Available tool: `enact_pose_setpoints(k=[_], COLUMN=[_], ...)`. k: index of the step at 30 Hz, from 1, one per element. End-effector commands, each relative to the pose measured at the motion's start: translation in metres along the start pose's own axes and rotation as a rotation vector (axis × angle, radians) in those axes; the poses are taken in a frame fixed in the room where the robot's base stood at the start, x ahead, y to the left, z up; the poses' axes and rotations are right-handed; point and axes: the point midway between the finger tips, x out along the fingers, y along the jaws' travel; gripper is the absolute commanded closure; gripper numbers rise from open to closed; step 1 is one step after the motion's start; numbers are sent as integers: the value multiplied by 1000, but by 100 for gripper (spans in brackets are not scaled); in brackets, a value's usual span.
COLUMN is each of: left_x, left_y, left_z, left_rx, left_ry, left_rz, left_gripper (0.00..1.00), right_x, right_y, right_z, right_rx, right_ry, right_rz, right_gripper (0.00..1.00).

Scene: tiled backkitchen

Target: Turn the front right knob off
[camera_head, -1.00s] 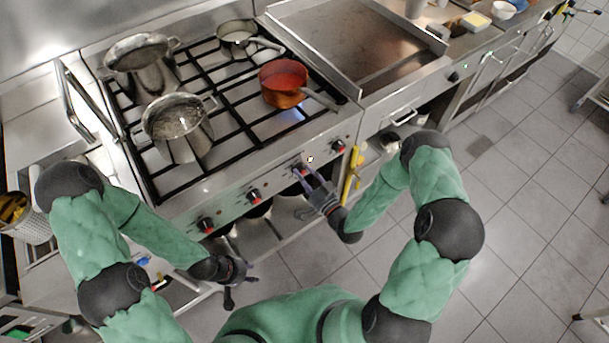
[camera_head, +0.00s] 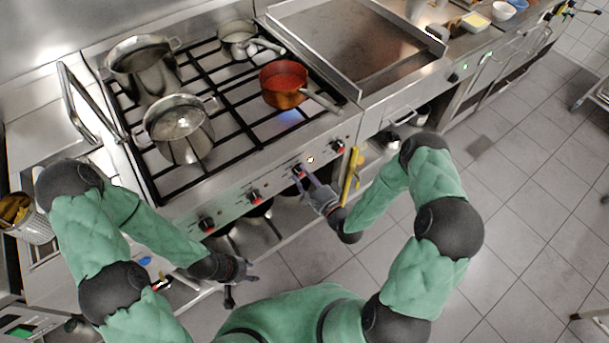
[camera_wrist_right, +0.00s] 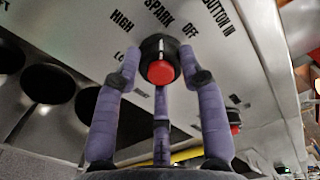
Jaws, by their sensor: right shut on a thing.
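The stove's front panel carries a row of knobs with red centres. My right gripper (camera_head: 303,178) is at the third knob from the left (camera_head: 298,170). In the right wrist view its purple fingers surround this black knob with a red centre (camera_wrist_right: 161,72) and are shut on it. The knob's white mark points up in that view, near the printed words SPARK and OFF. A blue flame (camera_head: 288,117) shows by the red pot (camera_head: 283,84) on the front right burner. My left gripper (camera_head: 238,280) hangs low in front of the stove, apart from the knobs; its fingers are unclear.
Other knobs sit to the left (camera_head: 254,196) and right (camera_head: 338,146) of the held one. Steel pots (camera_head: 180,125) stand on the left burners, and a pan (camera_head: 238,34) at the back. A yellow bar (camera_head: 351,172) is close to my right gripper.

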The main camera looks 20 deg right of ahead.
Motion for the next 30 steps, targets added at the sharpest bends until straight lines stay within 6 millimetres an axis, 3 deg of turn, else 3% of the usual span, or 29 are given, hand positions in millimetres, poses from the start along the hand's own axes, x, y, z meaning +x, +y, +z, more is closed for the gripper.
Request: enact_pose_setpoints(k=[18,30], left_x=[-9,-12], left_y=[3,4], left_z=[0,0], left_rx=[0,0], left_ry=[0,0], left_rz=[0,0], left_gripper=[60,60], right_x=[-2,-1], right_y=[1,0], right_z=[3,2], right_rx=[563,765], right_ry=[-4,-3], right_rz=[8,6], right_gripper=[92,92])
